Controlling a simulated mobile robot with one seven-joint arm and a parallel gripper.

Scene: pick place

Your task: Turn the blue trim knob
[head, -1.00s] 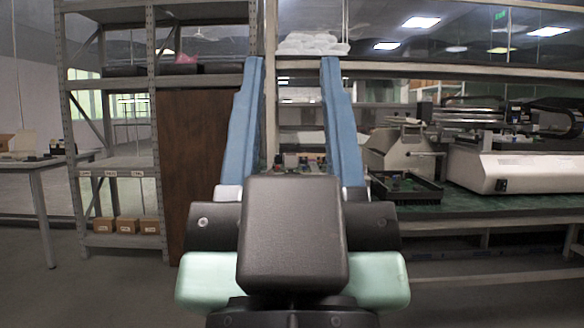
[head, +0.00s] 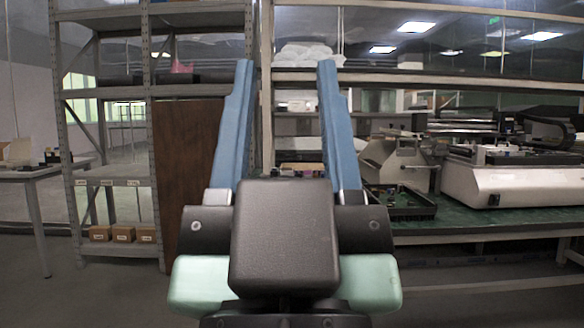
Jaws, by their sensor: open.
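My gripper (head: 285,66) is open, with its two long blue fingers pointing away from me and spread apart. Nothing is between them that I can make out as held. I cannot make out a blue trim knob in the head view. The dark wrist of my arm covers the middle of the picture below the fingers and hides what is behind it.
A green-topped workbench (head: 470,221) stands ahead to the right, bearing a black tray (head: 410,213) of parts and a large white machine (head: 510,183). A grey shelf rack (head: 112,183) with small boxes stands left. White bags (head: 303,56) lie on the upper shelf.

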